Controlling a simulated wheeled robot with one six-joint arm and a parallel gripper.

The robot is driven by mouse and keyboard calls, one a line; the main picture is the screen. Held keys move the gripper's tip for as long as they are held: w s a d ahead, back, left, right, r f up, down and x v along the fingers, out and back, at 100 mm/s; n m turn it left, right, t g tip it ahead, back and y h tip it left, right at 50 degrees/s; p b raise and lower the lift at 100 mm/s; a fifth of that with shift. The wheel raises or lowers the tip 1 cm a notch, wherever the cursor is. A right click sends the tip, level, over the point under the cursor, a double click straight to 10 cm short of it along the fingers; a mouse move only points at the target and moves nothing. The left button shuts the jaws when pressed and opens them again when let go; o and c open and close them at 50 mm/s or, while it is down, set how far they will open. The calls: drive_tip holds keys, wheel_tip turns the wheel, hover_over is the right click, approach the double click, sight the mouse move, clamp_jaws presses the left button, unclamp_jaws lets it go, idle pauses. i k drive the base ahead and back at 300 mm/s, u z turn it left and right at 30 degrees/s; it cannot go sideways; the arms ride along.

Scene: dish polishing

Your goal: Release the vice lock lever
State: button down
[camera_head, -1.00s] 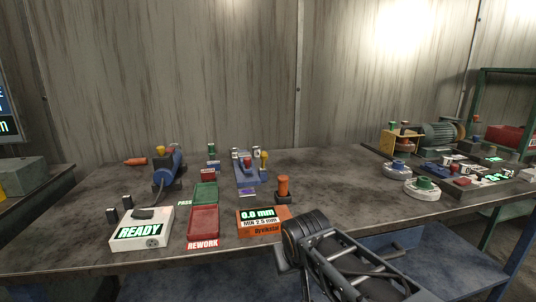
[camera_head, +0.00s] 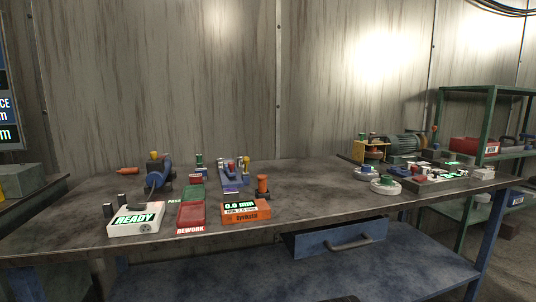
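A small blue fixture (camera_head: 235,181), which looks like the vice, stands toward the back of the workbench, left of the picture's middle. A yellow-topped lever (camera_head: 246,163) rises at its right side, and a red knob (camera_head: 232,166) shows beside it. They are too small to tell which one is the lock lever or how it is set. My gripper is not in view. Only a small dark shape shows at the bottom edge, and I cannot tell what it is.
In front are an orange gauge box (camera_head: 246,212) reading 0.0 mm, an orange-topped post (camera_head: 263,185), a red REWORK tray (camera_head: 192,215) and a white READY box (camera_head: 136,218). A blue polisher-like tool (camera_head: 158,179) stands left. The bench (camera_head: 320,185) is clear right of centre.

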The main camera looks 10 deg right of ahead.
sight(246, 161)
drive_tip(key=z, duration=1.4)
drive_tip(key=i, duration=1.2)
drive_tip(key=u, duration=2.2)
